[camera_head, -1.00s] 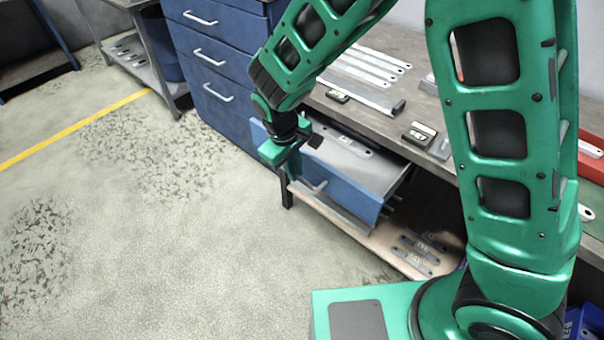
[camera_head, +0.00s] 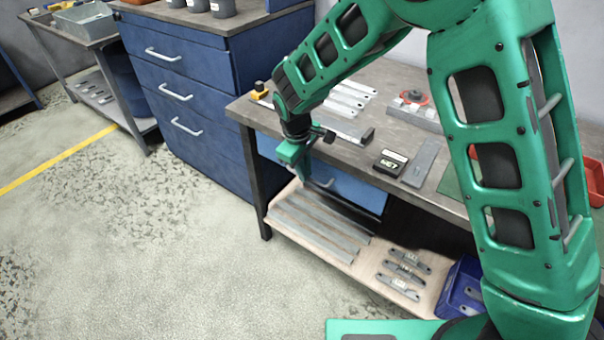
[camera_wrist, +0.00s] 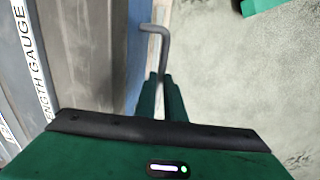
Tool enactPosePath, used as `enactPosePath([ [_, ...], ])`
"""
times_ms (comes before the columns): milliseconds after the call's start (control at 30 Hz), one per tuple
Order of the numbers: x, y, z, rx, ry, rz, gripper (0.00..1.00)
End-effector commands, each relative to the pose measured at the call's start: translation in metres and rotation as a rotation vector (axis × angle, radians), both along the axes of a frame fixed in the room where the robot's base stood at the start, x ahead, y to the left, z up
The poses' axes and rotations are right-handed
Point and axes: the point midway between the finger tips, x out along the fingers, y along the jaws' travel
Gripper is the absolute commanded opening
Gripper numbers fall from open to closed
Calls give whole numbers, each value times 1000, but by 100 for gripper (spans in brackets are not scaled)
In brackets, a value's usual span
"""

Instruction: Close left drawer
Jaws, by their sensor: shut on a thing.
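The left drawer (camera_head: 355,194) has a blue front and sits under the workbench top (camera_head: 240,108). Its front is at or close to the bench edge, and no open interior shows; I cannot tell if it is fully flush. The grey bar handle (camera_head: 325,184) is on its front and also shows in the wrist view (camera_wrist: 156,29). My gripper (camera_head: 308,178) is at the handle, pointing down, with its green fingers (camera_wrist: 163,88) shut on it. My gripper hides part of the drawer front.
A black box (camera_head: 390,162), grey plates and bars lie on the bench top. The lower shelf (camera_head: 350,264) holds long bars and several brackets, with a blue bin (camera_head: 462,285) at right. A blue cabinet (camera_head: 190,110) stands left. The floor in front is clear.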

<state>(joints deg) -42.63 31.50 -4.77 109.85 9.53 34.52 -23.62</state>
Motion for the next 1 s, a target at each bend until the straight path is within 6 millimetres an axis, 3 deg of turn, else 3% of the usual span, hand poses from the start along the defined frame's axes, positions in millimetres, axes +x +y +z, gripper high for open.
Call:
enactPosePath([
  [333, 6, -8, 0, -11, -7, -14, 0],
  [400, 6, -8, 0, -11, -7, -15, 23],
  [433, 5, -7, 0, -10, -8, -14, 28],
  [800, 3, -2, 2, -5, -5, -5, 28],
  [1000, -1, 1, 25, -2, -7, -4, 28],
])
